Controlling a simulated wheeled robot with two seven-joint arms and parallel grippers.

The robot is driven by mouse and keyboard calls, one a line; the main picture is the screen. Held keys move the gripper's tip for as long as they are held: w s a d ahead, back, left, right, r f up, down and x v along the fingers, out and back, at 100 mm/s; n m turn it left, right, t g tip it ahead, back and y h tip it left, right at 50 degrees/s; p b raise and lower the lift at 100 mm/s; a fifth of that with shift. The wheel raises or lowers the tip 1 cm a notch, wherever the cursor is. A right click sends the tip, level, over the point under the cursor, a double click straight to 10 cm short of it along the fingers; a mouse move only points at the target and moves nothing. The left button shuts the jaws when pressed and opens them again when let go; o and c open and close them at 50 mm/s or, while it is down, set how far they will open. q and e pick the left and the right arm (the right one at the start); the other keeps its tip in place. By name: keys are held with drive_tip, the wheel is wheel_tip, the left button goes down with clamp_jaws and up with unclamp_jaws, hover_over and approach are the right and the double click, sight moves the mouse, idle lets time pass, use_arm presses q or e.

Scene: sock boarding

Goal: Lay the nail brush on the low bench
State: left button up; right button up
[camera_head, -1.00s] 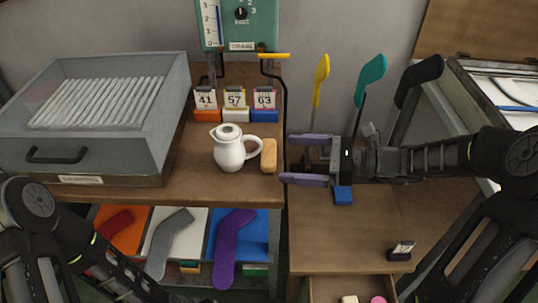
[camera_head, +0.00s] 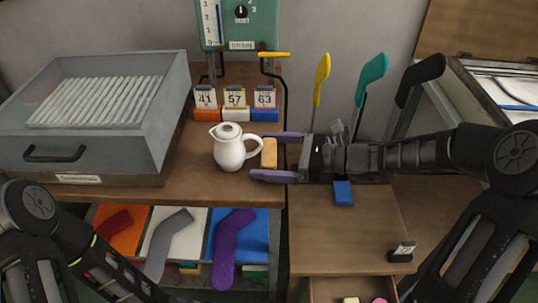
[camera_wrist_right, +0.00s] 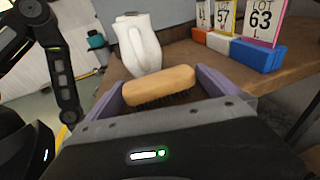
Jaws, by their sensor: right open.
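The nail brush (camera_head: 269,153) is a tan wooden block at the right edge of the upper brown table, beside the white jug. My right gripper (camera_head: 276,156) has its purple fingers open, one on each side of the brush. In the right wrist view the brush (camera_wrist_right: 158,87) lies crosswise between the two fingers, bristles down; the jaws are not closed on it. The lower brown surface at right, perhaps the low bench (camera_head: 345,235), stands below the table level. Of my left arm only links show at the lower left; its gripper is out of view.
The white jug (camera_head: 229,150) stands close to the brush. Lot cards 41, 57 and 63 (camera_head: 264,99) stand behind. A blue block (camera_head: 343,193) and a small black tag (camera_head: 402,251) are on the lower surface. Yellow, teal (camera_head: 371,78) and black paddles rise behind my right arm.

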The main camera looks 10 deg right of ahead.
idle(0.5)
drive_tip(key=c, duration=1.3)
drive_tip(key=shift+c, duration=0.2)
drive_tip(key=shift+d+r, duration=0.1)
